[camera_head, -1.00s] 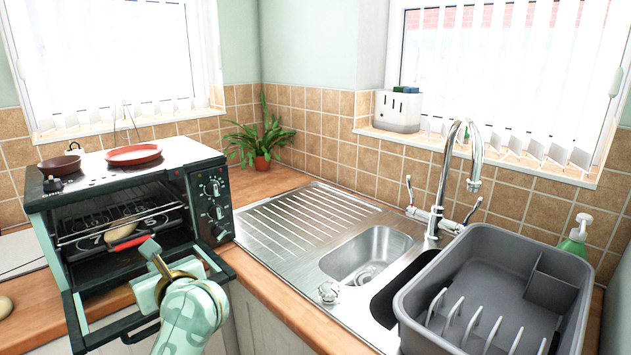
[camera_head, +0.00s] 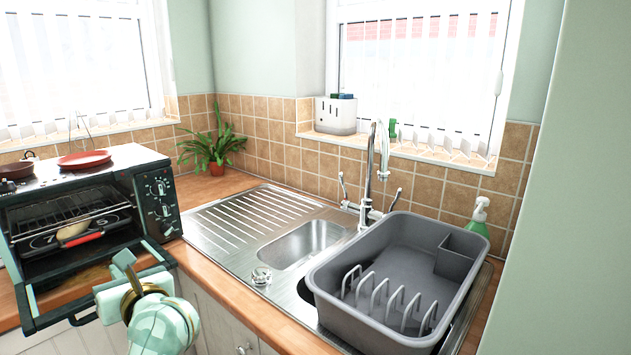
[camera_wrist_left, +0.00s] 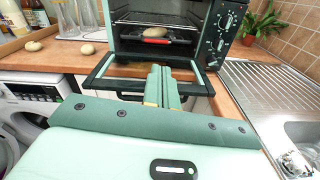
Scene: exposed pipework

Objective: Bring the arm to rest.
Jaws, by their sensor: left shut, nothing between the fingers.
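My left gripper (camera_head: 122,268) is in front of the open toaster oven (camera_head: 160,205), over its lowered door. In the left wrist view its fingers (camera_wrist_left: 163,75) are together and hold nothing. A bread roll (camera_head: 72,231) lies inside the oven on a dark pan with a red edge; both also show in the left wrist view, where the roll (camera_wrist_left: 155,32) is beyond the fingertips. The gripper is apart from the roll. My right gripper is not in view.
A grey dish rack (camera_head: 400,270) stands over the right part of the steel sink (camera_head: 300,243). A tap (camera_head: 370,175) rises behind it. A red plate (camera_head: 84,159) lies on the oven top.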

